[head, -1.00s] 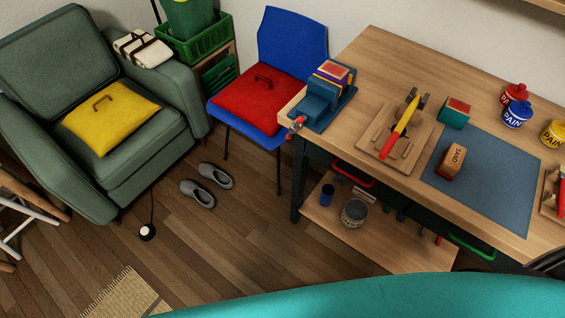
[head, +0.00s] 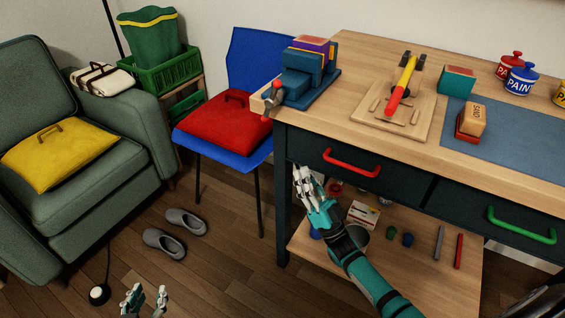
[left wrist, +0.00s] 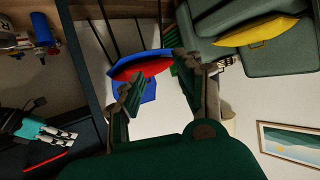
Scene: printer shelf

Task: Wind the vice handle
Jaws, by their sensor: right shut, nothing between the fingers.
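The blue vice (head: 298,88) is mounted at the left end of the workbench, with a purple-and-orange box shape on top. Its handle (head: 269,100), a grey crank with a red knob, sticks out at the left edge. My right gripper (head: 302,178) is shut and empty, below and right of the handle, in front of the bench's drawer front and apart from the vice. My left gripper (head: 145,292) is low at the bottom left over the floor, fingers apart and empty. Its spread fingers show in the left wrist view (left wrist: 160,90), where the vice is not clearly visible.
A blue chair (head: 251,148) with a red cushion (head: 220,117) stands left of the bench. A red drawer handle (head: 352,163) is near my right gripper. The bench top holds a wooden board (head: 393,112) with a yellow-red tool, and a sanding block (head: 472,122).

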